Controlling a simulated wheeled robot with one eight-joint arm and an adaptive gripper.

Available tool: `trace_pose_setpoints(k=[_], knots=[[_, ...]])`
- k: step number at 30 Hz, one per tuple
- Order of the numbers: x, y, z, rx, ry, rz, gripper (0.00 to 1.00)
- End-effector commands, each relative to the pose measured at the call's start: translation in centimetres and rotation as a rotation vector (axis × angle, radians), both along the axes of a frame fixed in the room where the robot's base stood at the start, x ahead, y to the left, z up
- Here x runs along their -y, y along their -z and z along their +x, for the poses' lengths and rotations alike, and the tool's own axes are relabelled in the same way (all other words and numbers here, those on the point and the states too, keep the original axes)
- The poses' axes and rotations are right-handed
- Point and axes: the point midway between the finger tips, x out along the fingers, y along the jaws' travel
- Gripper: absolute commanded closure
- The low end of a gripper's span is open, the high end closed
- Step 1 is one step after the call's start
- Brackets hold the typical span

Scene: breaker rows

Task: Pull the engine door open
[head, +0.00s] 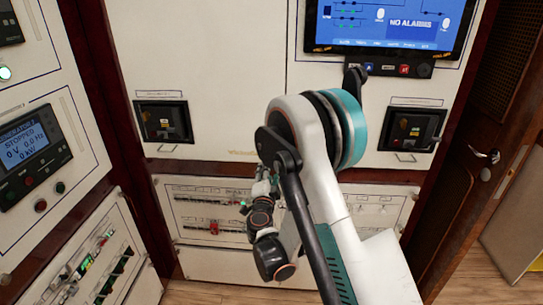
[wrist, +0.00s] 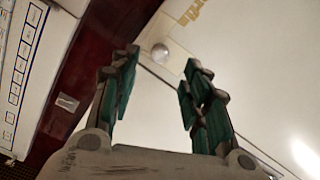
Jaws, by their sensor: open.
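A brown wooden door (head: 465,165) with a metal lever handle (head: 484,154) stands at the right of the head view; I cannot tell for sure that it is the engine door. My gripper (head: 262,185) is far left of that handle, low in front of the central white cabinet, partly hidden by my arm. In the wrist view my gripper (wrist: 160,62) is open, its green-padded fingers apart and nothing held. A small round pale fitting (wrist: 160,53) shows between the fingertips, seemingly beyond them; contact cannot be told.
The white cabinet (head: 210,70) carries two black breaker units (head: 164,121) (head: 411,129) and a screen (head: 385,22). Below is a breaker row panel (head: 205,207). A control cabinet (head: 75,95) closes the left side. Wooden floor (head: 200,293) shows at the bottom.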

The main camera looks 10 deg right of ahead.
Motion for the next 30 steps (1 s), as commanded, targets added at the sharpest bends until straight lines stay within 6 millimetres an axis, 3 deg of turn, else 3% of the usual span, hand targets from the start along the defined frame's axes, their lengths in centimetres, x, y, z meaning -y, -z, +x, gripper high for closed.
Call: trace_pose_setpoints(k=[6,12,18,27,30], knots=[[1.5,0.3,4.2,0.0,0.002,0.0,0.57],[2.3,0.2,7.0,0.0,0.001,0.0,0.57],[2.8,0.1,8.3,0.0,0.0,0.0,0.57],[2.8,0.0,8.4,0.001,0.0,0.0,0.57],[2.8,0.0,8.4,0.001,0.0,0.0,0.8]])
